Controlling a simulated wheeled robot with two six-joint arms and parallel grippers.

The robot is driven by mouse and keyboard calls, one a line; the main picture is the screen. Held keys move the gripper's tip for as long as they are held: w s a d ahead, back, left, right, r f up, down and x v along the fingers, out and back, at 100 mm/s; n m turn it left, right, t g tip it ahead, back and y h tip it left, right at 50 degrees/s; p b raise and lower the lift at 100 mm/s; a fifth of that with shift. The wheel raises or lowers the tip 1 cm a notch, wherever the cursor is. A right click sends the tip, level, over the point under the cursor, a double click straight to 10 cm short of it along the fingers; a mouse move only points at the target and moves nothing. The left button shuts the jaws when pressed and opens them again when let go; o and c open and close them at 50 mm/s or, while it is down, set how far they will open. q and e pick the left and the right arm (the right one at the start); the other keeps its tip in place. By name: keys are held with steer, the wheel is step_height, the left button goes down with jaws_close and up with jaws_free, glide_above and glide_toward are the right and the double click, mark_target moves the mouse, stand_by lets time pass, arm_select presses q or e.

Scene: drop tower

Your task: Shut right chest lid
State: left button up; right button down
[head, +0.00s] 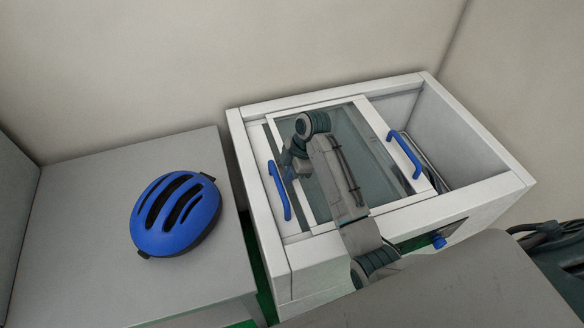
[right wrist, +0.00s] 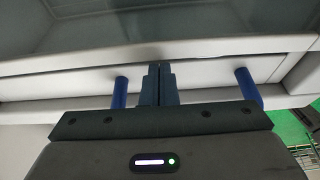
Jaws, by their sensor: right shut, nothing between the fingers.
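The white chest (head: 262,235) stands against the wall with two glass-topped sliding lids. The right lid (head: 377,125), with its blue handle (head: 405,155), sits toward the left, leaving the chest's right end open. A second blue handle (head: 279,190) is on the left. My right arm reaches across the glass, and my right gripper (head: 288,168) is at the left handle. In the right wrist view, its shut, empty fingers (right wrist: 157,85) are between two blue handle posts (right wrist: 120,92); the gripper body hides the rest. Whether they touch the handle is unclear. My left gripper is not in view.
A blue helmet (head: 176,214) lies on a grey cabinet top (head: 75,225) left of the chest. A blue knob (head: 438,241) is on the chest's front. The open right end (head: 445,135) has rim walls around it. Walls stand close behind.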

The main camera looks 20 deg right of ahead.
mark_target(376, 157)
steer(key=shift+f, duration=0.1)
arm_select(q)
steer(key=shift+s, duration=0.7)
arm_select(e)
steer(key=shift+d, duration=0.35)
steer(key=d, duration=0.4)
steer(key=d+p, duration=0.1)
steer(key=d, duration=0.3)
steer(key=d+p, duration=0.1)
steer(key=d, duration=0.4)
steer(key=shift+s+d, duration=0.1)
steer(key=shift+s, duration=0.3)
steer(key=d, duration=0.5)
steer(key=d+b, duration=0.1)
steer(key=d, duration=0.4)
steer(key=s+d+b, duration=0.1)
steer(key=d, duration=0.4)
steer(key=shift+d, duration=0.2)
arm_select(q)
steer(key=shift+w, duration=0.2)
arm_select(e)
steer(key=shift+w, duration=0.1)
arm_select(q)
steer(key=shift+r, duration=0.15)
arm_select(e)
steer(key=shift+r, duration=0.25)
